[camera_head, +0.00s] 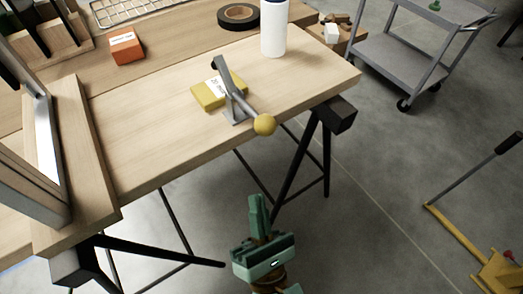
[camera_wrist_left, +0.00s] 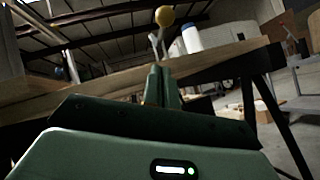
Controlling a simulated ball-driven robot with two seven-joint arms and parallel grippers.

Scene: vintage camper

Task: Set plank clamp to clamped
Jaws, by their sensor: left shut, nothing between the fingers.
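The plank clamp (camera_head: 236,103) stands on the wooden workbench (camera_head: 160,145) near its front edge. It has a grey metal lever arm and a yellow ball knob (camera_head: 264,125) at its end, which juts out over the front edge. The knob also shows in the left wrist view (camera_wrist_left: 165,16), above the fingertips. My left gripper (camera_head: 259,212) is green, in front of and below the bench edge, apart from the clamp. Its fingers (camera_wrist_left: 163,84) are together and empty, pointing toward the bench. My right gripper is in neither view.
A yellow box (camera_head: 208,95) lies beside the clamp. A white cylinder (camera_head: 273,30), black tape roll (camera_head: 238,16) and orange box (camera_head: 126,48) stand farther back. A wooden frame (camera_head: 70,190) is at left. Black trestle legs (camera_head: 296,160) are under the bench. A grey cart (camera_head: 400,60) stands right.

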